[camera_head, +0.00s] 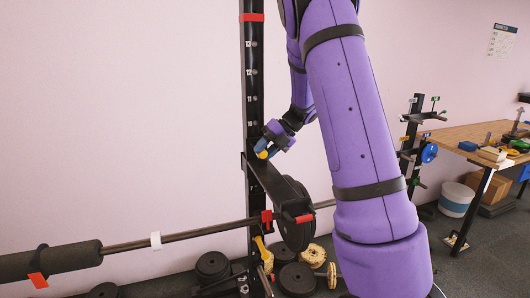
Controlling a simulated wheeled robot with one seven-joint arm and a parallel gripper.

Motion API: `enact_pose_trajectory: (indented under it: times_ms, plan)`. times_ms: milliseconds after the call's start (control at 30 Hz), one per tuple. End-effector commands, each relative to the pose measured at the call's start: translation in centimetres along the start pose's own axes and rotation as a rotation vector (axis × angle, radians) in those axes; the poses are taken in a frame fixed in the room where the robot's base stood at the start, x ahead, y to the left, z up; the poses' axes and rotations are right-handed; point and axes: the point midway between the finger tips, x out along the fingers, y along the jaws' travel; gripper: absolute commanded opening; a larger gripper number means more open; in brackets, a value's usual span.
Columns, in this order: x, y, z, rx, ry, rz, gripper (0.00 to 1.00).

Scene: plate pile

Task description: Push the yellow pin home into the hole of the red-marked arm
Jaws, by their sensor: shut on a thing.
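The yellow pin (261,153) shows as a small yellow end at the black rack upright (254,115), just above the root of the black arm.
A barbell (200,232) crosses low, with a black plate (294,236) beside the arm. A yellow piece (264,252) hangs below. Loose plates (212,265) lie on the floor. A wooden table (462,134) and a second rack (411,140) stand at right.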

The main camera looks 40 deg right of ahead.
Motion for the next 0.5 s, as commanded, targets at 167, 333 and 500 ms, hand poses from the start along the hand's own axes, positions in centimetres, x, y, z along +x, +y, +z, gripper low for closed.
enact_pose_trajectory:
  times_ms: [167, 333, 500]
  plan:
    - [0.04, -0.02, 0.41, 0.000, 0.000, 0.000, 0.01]
    - [0.08, -0.03, 0.75, 0.000, 0.000, 0.000, 0.01]
    - [0.10, -0.01, 1.13, 0.000, 0.000, -0.001, 0.01]
